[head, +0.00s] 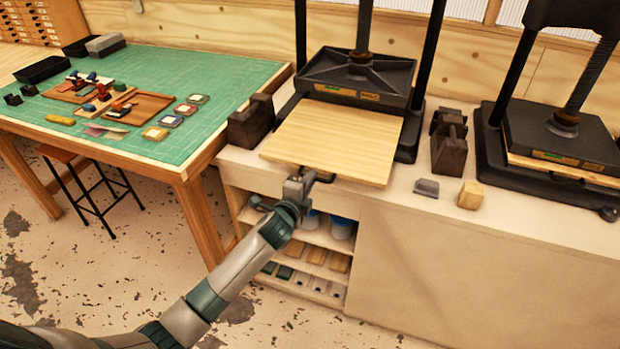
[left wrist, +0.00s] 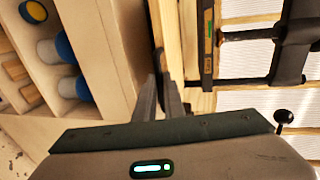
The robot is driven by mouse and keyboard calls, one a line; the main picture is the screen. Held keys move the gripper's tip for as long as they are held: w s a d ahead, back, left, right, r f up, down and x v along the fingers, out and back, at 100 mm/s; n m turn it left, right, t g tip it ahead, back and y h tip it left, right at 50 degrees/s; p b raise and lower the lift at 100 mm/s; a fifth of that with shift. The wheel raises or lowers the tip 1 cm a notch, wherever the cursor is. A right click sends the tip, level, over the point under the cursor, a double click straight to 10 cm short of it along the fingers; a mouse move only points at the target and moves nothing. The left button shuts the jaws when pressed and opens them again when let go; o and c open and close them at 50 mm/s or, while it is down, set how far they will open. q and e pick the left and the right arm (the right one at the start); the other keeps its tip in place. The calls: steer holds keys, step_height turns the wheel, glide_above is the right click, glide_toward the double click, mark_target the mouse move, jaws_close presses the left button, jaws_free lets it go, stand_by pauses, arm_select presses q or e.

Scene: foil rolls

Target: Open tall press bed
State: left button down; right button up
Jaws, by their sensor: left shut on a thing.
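The tall press (head: 358,78) at the centre has a black platen, dark posts and a screw. Its pale wooden bed (head: 335,140) sticks out toward me past the bench front. My left gripper (head: 303,174) is at the bed's front edge, shut on its small dark handle, most of which the fingers hide. In the left wrist view my left gripper (left wrist: 170,98) has its fingers close together at the end of the wooden bed (left wrist: 171,40). The press's dark platen edge (left wrist: 207,45) shows beside it. My right gripper is not in view.
A second press (head: 560,135) stands at the right with its bed under the platen. Dark blocks (head: 250,122) flank the tall press. Small blocks (head: 471,194) sit on the bench. A green-topped table (head: 235,75) is at the left, with a stool (head: 95,185) beneath.

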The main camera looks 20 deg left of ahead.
arm_select(q)
steer(key=c, duration=1.9)
jaws_free()
steer(key=shift+o, duration=0.2)
steer(key=b+v, duration=0.4)
steer(key=v, duration=1.3)
steer(key=shift+s, duration=0.15)
